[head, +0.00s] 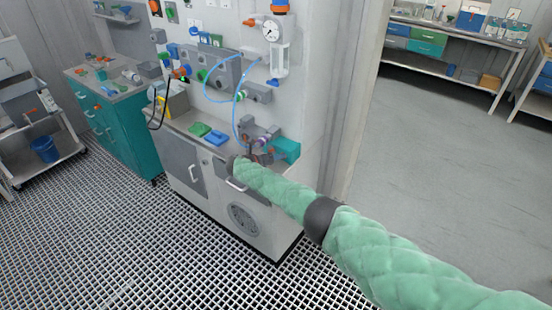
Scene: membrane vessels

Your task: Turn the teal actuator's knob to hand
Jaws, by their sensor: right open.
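The teal actuator (288,149) sits on the right end of the grey cabinet's worktop, beside a grey valve body (259,132). My right arm, in a green padded sleeve, reaches in from the lower right. My right gripper (256,154) is at the left of the teal actuator, in front of the valve body. It is open, but small and dark in the view. I cannot tell whether it touches anything. The actuator's knob cannot be made out. My left gripper is not in view.
Blue tubes (237,112) hang from the wall panel (240,30) above the worktop. A green tray (199,130) and a blue tray (216,137) lie left of my gripper. A gauge (271,30) is above. The grated floor (150,240) in front is clear.

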